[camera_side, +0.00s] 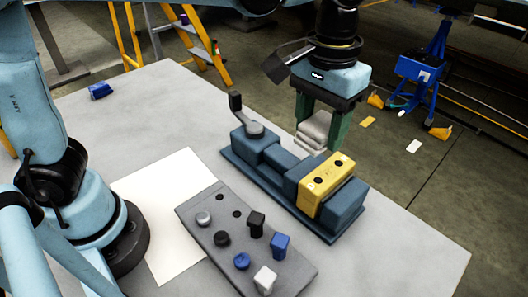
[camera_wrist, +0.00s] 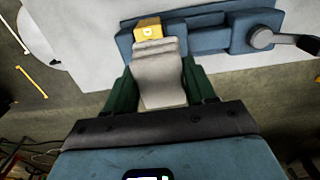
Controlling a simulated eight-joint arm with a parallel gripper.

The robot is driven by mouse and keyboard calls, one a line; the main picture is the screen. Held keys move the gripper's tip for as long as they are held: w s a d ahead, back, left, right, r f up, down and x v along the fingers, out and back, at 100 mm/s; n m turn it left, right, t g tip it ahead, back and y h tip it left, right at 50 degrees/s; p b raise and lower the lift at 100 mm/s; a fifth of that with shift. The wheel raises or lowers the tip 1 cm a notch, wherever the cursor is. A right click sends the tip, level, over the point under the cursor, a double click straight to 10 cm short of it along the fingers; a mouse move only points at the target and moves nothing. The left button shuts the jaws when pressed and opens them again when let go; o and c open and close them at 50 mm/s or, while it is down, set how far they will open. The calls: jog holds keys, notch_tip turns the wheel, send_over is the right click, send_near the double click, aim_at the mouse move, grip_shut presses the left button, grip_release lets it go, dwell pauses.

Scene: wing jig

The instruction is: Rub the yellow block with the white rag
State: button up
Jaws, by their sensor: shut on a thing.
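The yellow block (camera_side: 327,184) sits on the right part of a dark blue jig (camera_side: 269,180) on the table. Two dark holes show in its top. It also shows in the wrist view (camera_wrist: 147,28), partly covered by the rag. The white rag (camera_side: 315,130), greyish and folded, is held between the green fingers of my gripper (camera_side: 319,125). In the side view the rag hangs just behind and above the block; I cannot tell if they touch. In the wrist view the rag (camera_wrist: 160,75) fills the space between the fingers and reaches to the block's near edge.
A grey tray (camera_side: 205,215) with several knobs and small blocks lies in front of the jig. A white sheet (camera_side: 165,190) lies left of it. A lever (camera_side: 241,112) stands up at the jig's left end. A small blue object (camera_side: 100,90) lies at the back left.

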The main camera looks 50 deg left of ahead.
aim_at(322, 178)
jog(key=shift+w+d+f, duration=0.1)
jog(key=shift+w+d, duration=0.15)
jog(key=shift+d, duration=0.2)
jog(key=shift+w+d, duration=0.2)
jog(key=shift+d, duration=0.25)
jog(key=shift+f, duration=3.4)
jog(key=shift+w+f, duration=0.5)
jog(key=shift+f, duration=0.1)
jog(key=shift+c, duration=0.4)
jog(key=shift+w+a, duration=0.1)
jog(key=shift+w, duration=1.4)
jog(key=shift+s, duration=1.95)
jog(key=shift+s+r, duration=0.1)
jog(key=shift+r, duration=4)
jog(key=shift+f, duration=0.25)
